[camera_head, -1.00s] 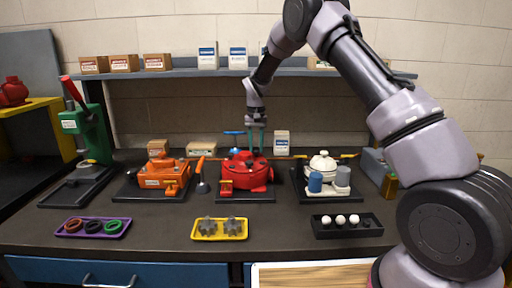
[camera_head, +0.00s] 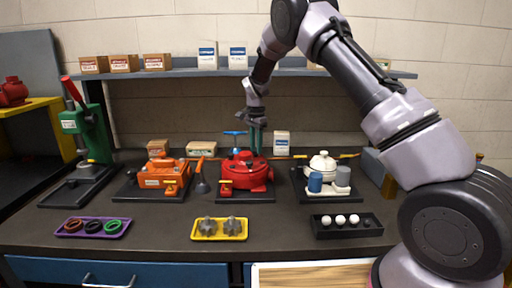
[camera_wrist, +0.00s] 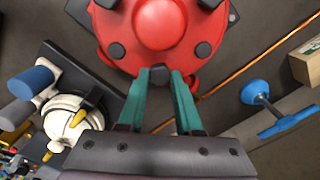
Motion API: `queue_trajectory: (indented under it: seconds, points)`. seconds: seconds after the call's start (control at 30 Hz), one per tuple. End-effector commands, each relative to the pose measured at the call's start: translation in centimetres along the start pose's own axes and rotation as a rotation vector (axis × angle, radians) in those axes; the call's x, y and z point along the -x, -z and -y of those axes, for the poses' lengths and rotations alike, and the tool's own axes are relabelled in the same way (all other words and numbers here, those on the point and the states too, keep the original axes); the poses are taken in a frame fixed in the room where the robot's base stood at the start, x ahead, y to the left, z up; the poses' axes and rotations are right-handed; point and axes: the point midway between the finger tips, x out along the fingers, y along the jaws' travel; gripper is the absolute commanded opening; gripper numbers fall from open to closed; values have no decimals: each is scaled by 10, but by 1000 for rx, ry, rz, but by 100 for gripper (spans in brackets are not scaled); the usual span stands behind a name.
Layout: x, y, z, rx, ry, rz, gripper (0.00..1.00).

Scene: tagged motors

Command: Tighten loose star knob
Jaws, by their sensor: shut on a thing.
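The red round motor housing (camera_head: 246,178) stands on a dark mat at the middle of the bench. In the wrist view its red top (camera_wrist: 160,28) carries several dark knobs around the rim, such as one at the right (camera_wrist: 204,50) and one at the left (camera_wrist: 117,50). My gripper (camera_wrist: 160,76) points down at the housing's rim, its teal fingers closed around a small dark star knob (camera_wrist: 158,74). The fingers hide most of this knob. In the head view my gripper (camera_head: 255,150) stands over the housing's back edge.
A blue T-handled tool (camera_head: 235,134) stands behind the housing. An orange motor (camera_head: 163,174) is at left and a white one (camera_head: 322,163) at right. A yellow tray (camera_head: 220,238) holds grey star-shaped pieces. The shelf (camera_head: 180,75) runs behind.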

Motion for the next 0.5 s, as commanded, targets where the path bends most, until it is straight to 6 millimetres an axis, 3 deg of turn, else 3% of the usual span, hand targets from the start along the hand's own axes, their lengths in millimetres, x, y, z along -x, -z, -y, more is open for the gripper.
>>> queue_trajectory:
  seconds: [0.5]
  points:
    - [5,1,3,-72,11,-2,0]
